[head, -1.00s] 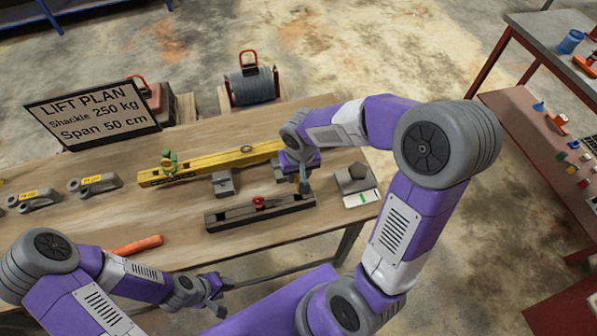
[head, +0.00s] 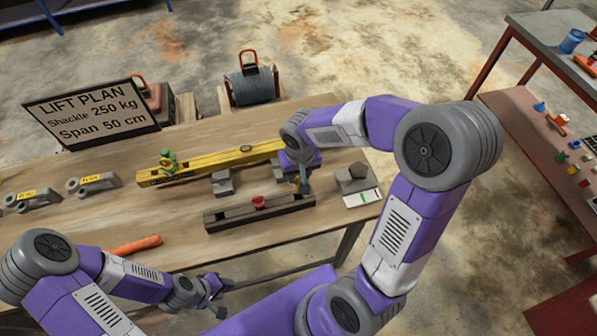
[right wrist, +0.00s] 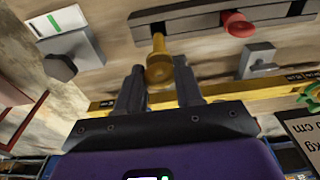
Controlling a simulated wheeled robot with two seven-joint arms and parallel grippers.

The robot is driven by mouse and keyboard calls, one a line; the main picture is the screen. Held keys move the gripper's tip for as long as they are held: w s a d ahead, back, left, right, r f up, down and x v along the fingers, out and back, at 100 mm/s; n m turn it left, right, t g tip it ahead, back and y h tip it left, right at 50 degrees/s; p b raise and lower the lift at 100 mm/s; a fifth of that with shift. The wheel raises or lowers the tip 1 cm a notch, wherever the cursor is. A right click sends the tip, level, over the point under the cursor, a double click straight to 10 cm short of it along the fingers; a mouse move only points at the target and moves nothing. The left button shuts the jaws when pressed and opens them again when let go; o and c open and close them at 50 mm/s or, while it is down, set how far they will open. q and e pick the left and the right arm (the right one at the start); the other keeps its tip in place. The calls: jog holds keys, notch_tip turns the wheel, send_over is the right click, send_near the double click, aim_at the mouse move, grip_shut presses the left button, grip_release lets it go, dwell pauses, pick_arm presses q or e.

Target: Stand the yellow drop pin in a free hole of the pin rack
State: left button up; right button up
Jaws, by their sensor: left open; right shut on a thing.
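The yellow drop pin (right wrist: 158,72) is between the fingers of my right gripper (right wrist: 157,68), which is shut on it. Its narrow end points at the dark pin rack (right wrist: 190,22) and overlaps it near one end. I cannot tell whether the tip is in a hole. In the head view the right gripper (head: 303,186) is over the right end of the rack (head: 235,217), and the yellow pin is mostly hidden there. A red pin (head: 259,202) stands near the rack's middle. My left gripper (head: 219,298) is open and empty, off the table's front edge.
A yellow beam (head: 200,165) with a green item (head: 168,160) lies behind the rack, with a grey block (head: 223,183) between. A dark weight on a scale (head: 355,179) stands right of the rack. Shackles (head: 95,182) and an orange handle (head: 135,246) lie left.

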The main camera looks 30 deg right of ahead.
jog(key=shift+f+b, duration=3.35)
jog(key=shift+f, duration=0.3)
jog(key=o, duration=1.2)
jog(key=shift+r, duration=0.1)
jog(key=r, duration=0.2)
jog(key=r+p, duration=0.1)
jog(key=r, duration=0.2)
jog(key=s+r+p, duration=0.1)
jog(key=r, duration=0.1)
jog(key=shift+a+r, duration=0.1)
jog(key=shift+r, duration=0.15)
